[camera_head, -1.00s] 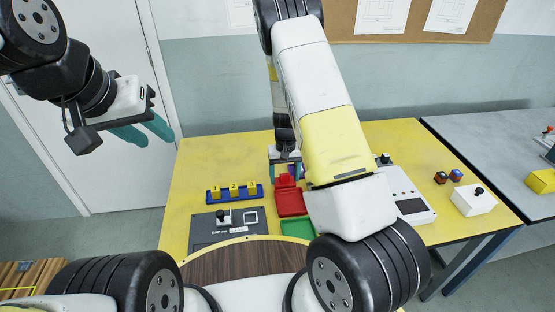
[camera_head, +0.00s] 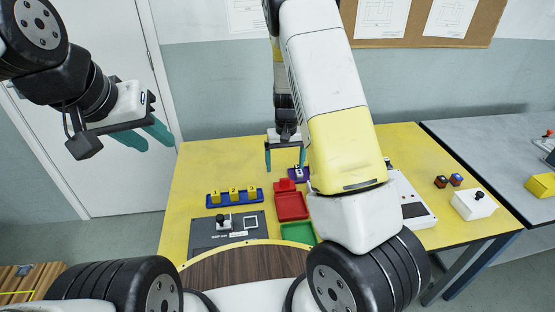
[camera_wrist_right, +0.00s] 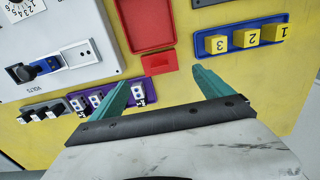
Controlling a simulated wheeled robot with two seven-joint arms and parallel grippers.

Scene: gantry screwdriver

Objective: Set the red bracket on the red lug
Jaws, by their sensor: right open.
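A small red piece (camera_head: 285,185) sits against the far edge of a red tray (camera_head: 292,207) on the yellow table. In the right wrist view the small red piece (camera_wrist_right: 159,65) lies at the near edge of the red tray (camera_wrist_right: 148,22). I cannot tell bracket and lug apart there. My right gripper (camera_head: 285,158) is open and empty, above and behind the red piece. Its spread teal fingers (camera_wrist_right: 160,82) show nothing between them in the wrist view. My left gripper (camera_head: 144,134) is open and empty in the air at the left.
A blue rack (camera_head: 235,199) with numbered yellow blocks is left of the red tray. A purple rack (camera_wrist_right: 101,99) is on its other side. A grey panel (camera_head: 205,233), a green tray (camera_head: 298,233) and a white instrument (camera_wrist_right: 88,38) stand close by.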

